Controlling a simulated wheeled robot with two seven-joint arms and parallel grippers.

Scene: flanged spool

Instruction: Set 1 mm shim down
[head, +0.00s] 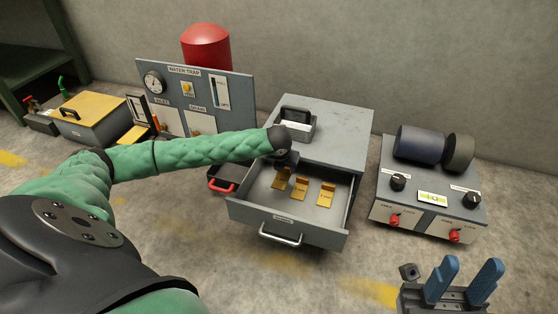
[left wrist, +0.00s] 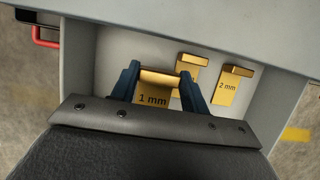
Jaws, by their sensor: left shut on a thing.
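The brass 1 mm shim (left wrist: 152,94) is between the two blue fingers of my left gripper (left wrist: 160,85), which is shut on it. In the head view, this gripper (head: 284,168) is over the open drawer (head: 255,205), and the shim (head: 281,182) shows below it at the left of the drawer. I cannot tell whether the shim touches the drawer floor. My right gripper (head: 465,278) is at the lower right, its two blue fingers apart, with nothing between them.
A 2 mm shim (left wrist: 229,87) and another shim (left wrist: 190,68), partly hidden by a finger, lie in the drawer. A grey box with a motor-like cylinder (head: 420,145) stands right of the cabinet (head: 345,140). A water trap panel (head: 235,95) stands behind my left arm.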

